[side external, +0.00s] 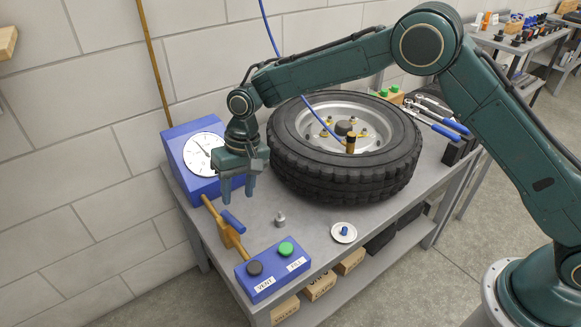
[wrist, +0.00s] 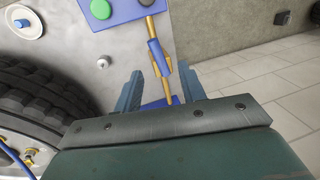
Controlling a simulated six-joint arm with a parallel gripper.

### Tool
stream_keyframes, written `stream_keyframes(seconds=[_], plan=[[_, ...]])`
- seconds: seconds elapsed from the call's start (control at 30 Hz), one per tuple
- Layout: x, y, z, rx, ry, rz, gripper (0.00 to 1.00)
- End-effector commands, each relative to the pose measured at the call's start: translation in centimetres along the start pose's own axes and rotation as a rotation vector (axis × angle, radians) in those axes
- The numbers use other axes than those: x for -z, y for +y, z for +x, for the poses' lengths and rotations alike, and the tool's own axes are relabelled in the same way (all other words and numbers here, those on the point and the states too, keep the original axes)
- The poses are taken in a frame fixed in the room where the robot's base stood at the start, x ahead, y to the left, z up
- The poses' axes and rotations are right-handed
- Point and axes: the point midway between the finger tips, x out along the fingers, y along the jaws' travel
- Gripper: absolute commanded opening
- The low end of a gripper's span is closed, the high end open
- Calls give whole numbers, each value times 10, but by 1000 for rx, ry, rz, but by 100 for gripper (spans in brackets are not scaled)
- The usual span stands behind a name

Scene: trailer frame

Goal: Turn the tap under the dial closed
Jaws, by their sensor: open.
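The tap is a brass valve (side external: 230,236) with a blue lever (side external: 233,221), on a brass pipe between the blue dial box (side external: 180,160) and the blue button box. The lever lies roughly along the pipe. The white dial (side external: 203,155) faces the front of its box. My gripper (side external: 238,195) is open and empty, pointing down just in front of the dial, above and behind the lever. In the wrist view the fingers of my gripper (wrist: 161,84) stand either side of the pipe line, with the blue lever (wrist: 158,57) beyond them. I see no contact with the lever.
A tyre on its wheel (side external: 345,145) lies close to the right of my gripper. The button box (side external: 273,272) has a black VENT and a green FILL button. A small metal cap (side external: 280,218) and a white dish (side external: 344,232) stand on the bench. The wall is close at left.

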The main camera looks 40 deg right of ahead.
Motion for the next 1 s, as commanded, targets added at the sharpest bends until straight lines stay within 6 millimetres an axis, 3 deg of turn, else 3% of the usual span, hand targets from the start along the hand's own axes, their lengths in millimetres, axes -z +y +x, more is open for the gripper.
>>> stream_keyframes(seconds=[0.3,1.0], plan=[[1,0,-46,1,3,1,41],[-26,37,-130,-4,88,-10,41]])
